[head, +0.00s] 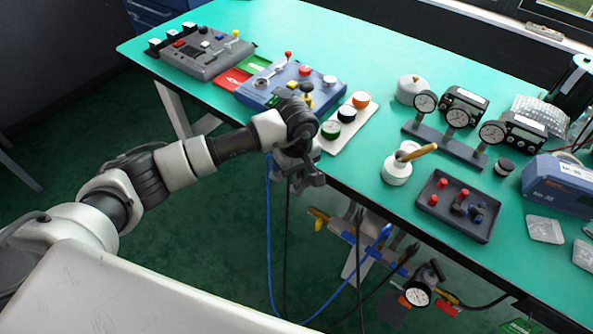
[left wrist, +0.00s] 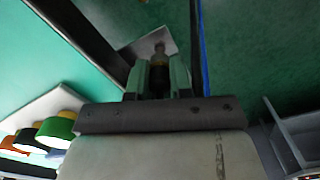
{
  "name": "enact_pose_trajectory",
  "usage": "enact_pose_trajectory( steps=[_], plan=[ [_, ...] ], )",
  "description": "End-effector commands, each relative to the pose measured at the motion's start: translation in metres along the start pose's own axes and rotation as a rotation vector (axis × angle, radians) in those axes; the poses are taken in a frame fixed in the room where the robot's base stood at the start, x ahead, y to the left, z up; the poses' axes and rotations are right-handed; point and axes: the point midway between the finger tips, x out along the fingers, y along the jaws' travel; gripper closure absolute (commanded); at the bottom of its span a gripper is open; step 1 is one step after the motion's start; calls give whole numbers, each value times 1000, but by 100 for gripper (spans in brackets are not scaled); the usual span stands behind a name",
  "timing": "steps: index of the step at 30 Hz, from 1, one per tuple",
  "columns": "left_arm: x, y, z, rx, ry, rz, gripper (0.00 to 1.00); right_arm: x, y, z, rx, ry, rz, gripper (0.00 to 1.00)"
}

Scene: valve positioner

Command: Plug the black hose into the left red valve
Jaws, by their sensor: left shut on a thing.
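My left gripper (head: 298,178) hangs just off the front edge of the table. In the left wrist view its two pale green fingers (left wrist: 160,78) are shut on a dark hose end with a brass-coloured tip (left wrist: 159,60). The black hose (head: 287,235) hangs straight down below the gripper in the head view. Valve fittings hang under the table's front edge to the right of my gripper. Red parts show there, one red tag (head: 405,300) beside a dial gauge (head: 418,293); which is the left red valve I cannot tell. My right gripper is out of view.
A blue hose (head: 270,250) loops down beside the black one and up to the right. The green table (head: 385,105) carries control boxes, coloured knobs (head: 347,114), gauges (head: 457,117) and a dark tray (head: 470,225). Open floor lies below the gripper.

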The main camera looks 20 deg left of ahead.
Motion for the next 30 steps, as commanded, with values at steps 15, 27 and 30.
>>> enact_pose_trajectory(
  steps=[15,27,30],
  plan=[
    [-32,0,0,1,1,0,100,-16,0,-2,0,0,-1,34],
    [-38,0,0,0,0,0,100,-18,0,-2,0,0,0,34],
    [-35,-6,2,25,3,-3,100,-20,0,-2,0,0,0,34]
  ],
)
